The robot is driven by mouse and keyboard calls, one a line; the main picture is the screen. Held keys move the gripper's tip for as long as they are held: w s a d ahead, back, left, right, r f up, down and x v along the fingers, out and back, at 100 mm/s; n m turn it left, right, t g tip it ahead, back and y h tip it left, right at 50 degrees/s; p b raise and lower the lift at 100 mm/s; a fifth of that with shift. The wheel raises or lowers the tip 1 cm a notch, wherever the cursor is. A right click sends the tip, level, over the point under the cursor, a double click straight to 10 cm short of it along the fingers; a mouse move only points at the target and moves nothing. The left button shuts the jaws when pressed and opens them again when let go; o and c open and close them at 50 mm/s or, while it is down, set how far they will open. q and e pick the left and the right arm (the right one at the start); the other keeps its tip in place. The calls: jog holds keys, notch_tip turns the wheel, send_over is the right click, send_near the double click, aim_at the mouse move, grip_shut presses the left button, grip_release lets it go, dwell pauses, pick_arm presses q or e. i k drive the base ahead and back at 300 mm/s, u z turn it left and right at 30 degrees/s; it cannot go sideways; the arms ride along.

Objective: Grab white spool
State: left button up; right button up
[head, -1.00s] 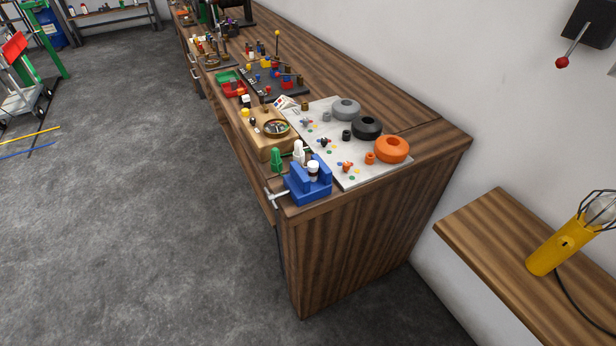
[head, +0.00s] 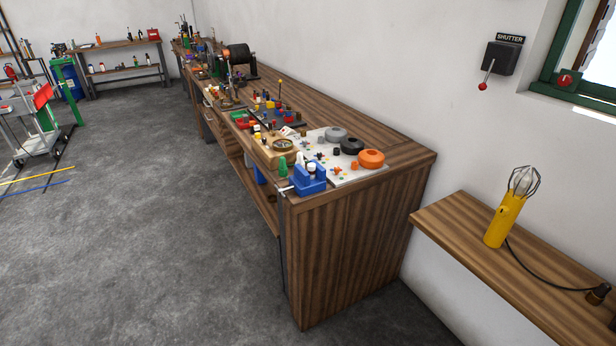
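A small white upright piece that looks like a spool (head: 299,159) stands near the front end of the long wooden workbench (head: 345,240). It is just behind a blue block-like holder (head: 307,181) and partly hidden by it. A second small white-topped piece (head: 311,166) sits in the blue holder. A green spool-like piece (head: 283,168) stands to the left of the white one. The pieces are too small to make out in detail. Neither of my grippers is in view.
A white board (head: 345,175) holds grey, black and orange rings (head: 371,158). A wooden tray with a round dish (head: 283,145) lies behind the spools. A wooden shelf (head: 450,225) with a yellow lamp (head: 505,220) is at right.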

aim_at(311, 167)
jog(key=u, duration=1.2)
jog(key=i, duration=5.55)
jog(key=z, duration=4.1)
jog(key=i, duration=0.95)
jog(key=u, duration=0.05)
